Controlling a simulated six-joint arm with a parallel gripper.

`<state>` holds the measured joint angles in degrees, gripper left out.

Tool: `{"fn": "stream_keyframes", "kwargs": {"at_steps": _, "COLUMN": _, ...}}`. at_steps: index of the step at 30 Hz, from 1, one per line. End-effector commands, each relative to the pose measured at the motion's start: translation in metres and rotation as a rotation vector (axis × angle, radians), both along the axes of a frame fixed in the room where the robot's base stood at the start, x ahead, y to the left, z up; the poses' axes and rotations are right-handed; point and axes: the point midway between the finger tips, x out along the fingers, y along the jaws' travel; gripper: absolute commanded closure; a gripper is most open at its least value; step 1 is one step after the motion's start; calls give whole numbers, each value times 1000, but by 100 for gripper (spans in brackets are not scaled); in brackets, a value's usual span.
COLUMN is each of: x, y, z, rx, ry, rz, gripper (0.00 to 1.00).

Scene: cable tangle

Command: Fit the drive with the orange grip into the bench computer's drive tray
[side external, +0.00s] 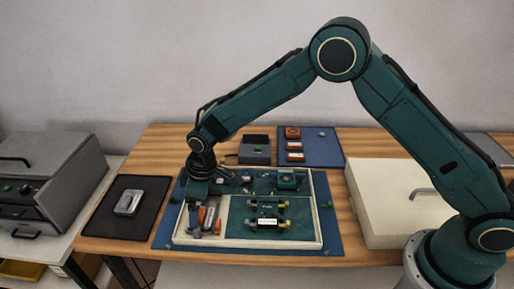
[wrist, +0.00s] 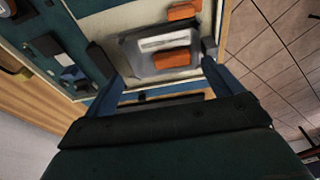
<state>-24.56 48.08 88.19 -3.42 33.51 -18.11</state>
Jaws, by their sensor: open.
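The drive with the orange grip (wrist: 158,42) is a grey block with a pale label in the wrist view. In the side view its orange grip (side external: 202,215) shows inside the narrow left compartment of the bench computer (side external: 322,215), an open cream case with green boards. That compartment appears to be the drive tray; whether the drive is seated cannot be told. My gripper (wrist: 168,88) is open, with blue fingers spread to either side of the drive's near end and a gap around it. In the side view, my gripper (side external: 198,200) hangs low over this compartment and partly hides it.
A grey drive-like block (side external: 128,203) lies on a black mat (side external: 105,222) at left. Several orange-marked parts (side external: 293,146) lie on a blue mat (side external: 322,143) behind. A dark box (side external: 255,150) stands behind the case. A cream box (side external: 385,205) stands at right.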

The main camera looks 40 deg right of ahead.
Motion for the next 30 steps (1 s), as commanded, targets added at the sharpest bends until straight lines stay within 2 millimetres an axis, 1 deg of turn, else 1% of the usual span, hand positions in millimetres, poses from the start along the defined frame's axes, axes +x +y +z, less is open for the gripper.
{"fn": "stream_keyframes", "kwargs": {"at_steps": 1, "x": -12, "y": -1, "z": -21, "rx": -17, "ry": 36, "rz": 4, "gripper": 0}}
{"fn": "stream_keyframes", "kwargs": {"at_steps": 8, "x": -15, "y": -3, "z": 0, "rx": -16, "ry": 37, "rz": 8, "gripper": 0}}
{"fn": "stream_keyframes", "kwargs": {"at_steps": 24, "x": -18, "y": -14, "z": 95, "rx": -2, "ry": 6, "rz": 2, "gripper": 0}}
{"fn": "stream_keyframes", "kwargs": {"at_steps": 30, "x": -20, "y": -17, "z": 121, "rx": 0, "ry": 1, "rz": 1, "gripper": 0}}
